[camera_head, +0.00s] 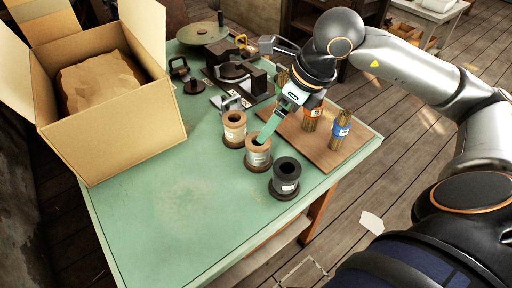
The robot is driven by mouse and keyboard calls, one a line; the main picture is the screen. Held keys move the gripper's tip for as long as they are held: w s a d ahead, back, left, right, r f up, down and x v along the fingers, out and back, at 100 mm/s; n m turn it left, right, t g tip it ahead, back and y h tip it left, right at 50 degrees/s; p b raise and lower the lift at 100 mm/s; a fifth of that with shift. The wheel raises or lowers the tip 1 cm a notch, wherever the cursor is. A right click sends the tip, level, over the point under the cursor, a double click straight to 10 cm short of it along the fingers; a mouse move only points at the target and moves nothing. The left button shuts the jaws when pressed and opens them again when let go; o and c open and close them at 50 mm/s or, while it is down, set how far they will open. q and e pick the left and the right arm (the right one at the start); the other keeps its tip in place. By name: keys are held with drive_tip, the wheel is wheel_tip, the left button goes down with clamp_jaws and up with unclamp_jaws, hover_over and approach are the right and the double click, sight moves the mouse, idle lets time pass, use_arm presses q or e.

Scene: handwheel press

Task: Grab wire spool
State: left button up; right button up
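Three wire spools stand upright in a slanting row on the green table (160,222). They are a tan spool (234,130), a paler pinkish spool (258,157) in the middle, and a black spool (286,177) nearest me. Each has a dark base and a light label. My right gripper (266,134) reaches down from the right, with a greenish finger at the top rim of the middle spool. I cannot tell whether it touches the spool, and the finger gap is not clear. My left gripper is not in view.
A wooden board (316,150) holds bundles of rods with orange (311,118) and blue (341,132) bands, right of the spools. A dark handwheel press (236,72) stands behind. An open cardboard box (122,128) fills the table's left. The front left table is clear.

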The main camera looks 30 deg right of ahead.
sight(254, 148)
drive_tip(key=x, duration=0.7)
drive_tip(key=shift+d, duration=0.1)
drive_tip(key=shift+a+p+x, duration=0.1)
drive_tip(key=shift+p+x, duration=0.1)
drive_tip(key=shift+x, duration=1.15)
drive_tip(key=shift+a+p+x, duration=0.15)
drive_tip(key=shift+x, duration=1.25)
drive_tip(key=shift+c, duration=0.4)
drive_tip(key=shift+r, duration=0.15)
clamp_jaws()
